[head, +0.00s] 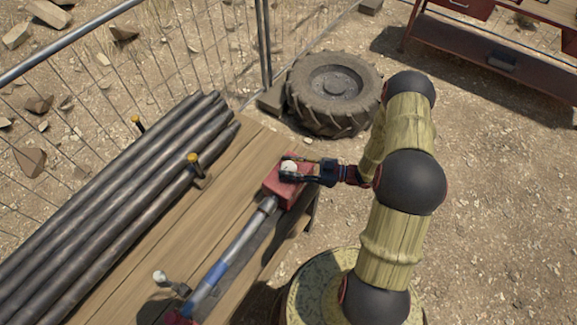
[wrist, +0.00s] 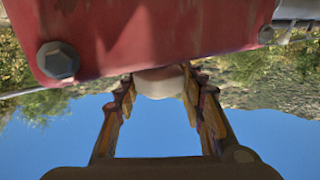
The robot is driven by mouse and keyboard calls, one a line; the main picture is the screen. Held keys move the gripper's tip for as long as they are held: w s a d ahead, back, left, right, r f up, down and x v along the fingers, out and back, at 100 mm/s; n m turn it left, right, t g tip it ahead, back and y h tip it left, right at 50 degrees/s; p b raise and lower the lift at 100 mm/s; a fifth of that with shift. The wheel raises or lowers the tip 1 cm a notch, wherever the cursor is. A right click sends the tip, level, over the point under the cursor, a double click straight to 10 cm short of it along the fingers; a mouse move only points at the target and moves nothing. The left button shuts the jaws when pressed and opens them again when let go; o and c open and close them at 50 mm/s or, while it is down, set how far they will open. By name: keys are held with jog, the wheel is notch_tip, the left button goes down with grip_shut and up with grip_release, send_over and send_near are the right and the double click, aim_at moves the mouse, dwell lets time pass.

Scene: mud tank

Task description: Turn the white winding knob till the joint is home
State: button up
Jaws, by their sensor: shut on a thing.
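The white winding knob (head: 289,167) sits on a red block (head: 272,188) at the table's right edge. My gripper (head: 290,169) reaches it from the right, with its fingers on both sides of the knob. In the wrist view my gripper (wrist: 160,92) is shut on the knob (wrist: 159,82), below the red block (wrist: 150,35) with its dark bolt. A grey and blue rod (head: 225,262) runs from the red block toward the lower left. The joint itself cannot be clearly made out.
Several dark pipes (head: 110,190) lie on the left of the wooden table (head: 215,210), beside yellow-topped pegs (head: 193,159). A second white knob (head: 159,276) stands near the front. A tyre (head: 333,93) lies on the ground behind, near a wire fence (head: 190,60).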

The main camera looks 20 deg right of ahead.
jog(key=shift+m+t+h, duration=0.3)
jog(key=shift+t, duration=0.1)
jog(key=shift+c, duration=0.4)
jog(key=m+t+h, duration=0.3)
jog(key=t, duration=0.1)
jog(key=shift+m+h, duration=0.4)
jog(key=m+t+h, duration=0.2)
jog(key=h, duration=0.1)
jog(key=m+t+h+b, duration=0.1)
jog(key=m+t+h, duration=0.1)
jog(key=m+h, duration=0.1)
jog(key=shift+a+h, duration=0.2)
jog(key=shift+h, duration=0.5)
jog(key=m+h+b, duration=0.1)
jog(key=m+h, duration=0.2)
jog(key=h, duration=0.1)
jog(key=m+h+b, duration=0.1)
jog(key=m+h, duration=0.1)
jog(key=h, duration=0.2)
jog(key=shift+w+m, duration=0.1)
jog(key=shift+m, duration=0.3)
jog(key=shift+d+m+g+h+b, duration=0.1)
jog(key=shift+m+g+h+b, duration=0.6)
jog(key=shift+h, duration=0.6)
jog(key=shift+m+g+h+b, duration=0.35)
jog(key=shift+m+h, duration=0.55)
jog(key=shift+h, duration=0.4)
jog(key=shift+d+r+g+h, duration=0.1)
jog(key=shift+g+h, duration=0.15)
jog(key=shift+h, duration=0.05)
